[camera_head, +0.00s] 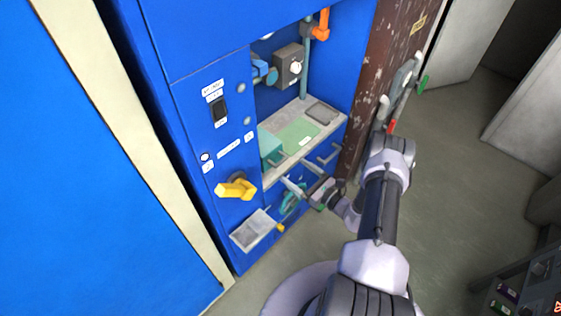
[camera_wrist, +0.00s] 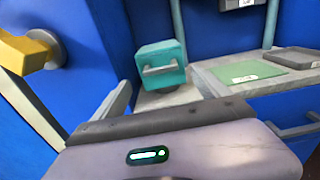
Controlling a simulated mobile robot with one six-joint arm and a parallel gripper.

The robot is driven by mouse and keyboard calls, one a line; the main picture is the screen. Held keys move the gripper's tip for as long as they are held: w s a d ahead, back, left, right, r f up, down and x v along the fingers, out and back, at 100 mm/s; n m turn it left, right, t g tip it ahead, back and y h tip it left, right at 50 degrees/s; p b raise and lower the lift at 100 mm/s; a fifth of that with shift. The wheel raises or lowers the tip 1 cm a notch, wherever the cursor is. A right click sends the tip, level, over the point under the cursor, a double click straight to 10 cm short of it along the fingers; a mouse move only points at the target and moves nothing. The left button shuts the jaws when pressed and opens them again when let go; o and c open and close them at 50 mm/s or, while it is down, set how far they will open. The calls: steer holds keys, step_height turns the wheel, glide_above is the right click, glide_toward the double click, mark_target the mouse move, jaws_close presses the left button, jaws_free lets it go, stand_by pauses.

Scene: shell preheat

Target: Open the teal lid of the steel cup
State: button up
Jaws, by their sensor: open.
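The teal lid (camera_head: 271,146) is a block-shaped cover at the left end of the shelf in the blue cabinet. In the wrist view the lid (camera_wrist: 155,53) is closed, with a grey bar handle (camera_wrist: 164,70) across its front. My gripper (camera_head: 293,181) is open and empty, in front of the shelf and below the lid. In the wrist view my fingers point toward the lid, one on each side of it, apart from it.
A yellow handle (camera_head: 237,188) sticks out left of the niche. A green mat (camera_head: 299,132) and a dark tray (camera_head: 321,113) lie right of the lid. Drawer handles and a teal wheel (camera_head: 291,202) are below the shelf, near my gripper. A grey tray (camera_head: 252,230) juts out lower left.

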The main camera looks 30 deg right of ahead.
mark_target(282, 162)
steer(key=b+x, duration=0.1)
steer(key=x, duration=0.6)
steer(key=shift+w+a, duration=0.15)
steer(key=shift+w, duration=0.2)
jaws_close()
steer(key=shift+r, duration=0.1)
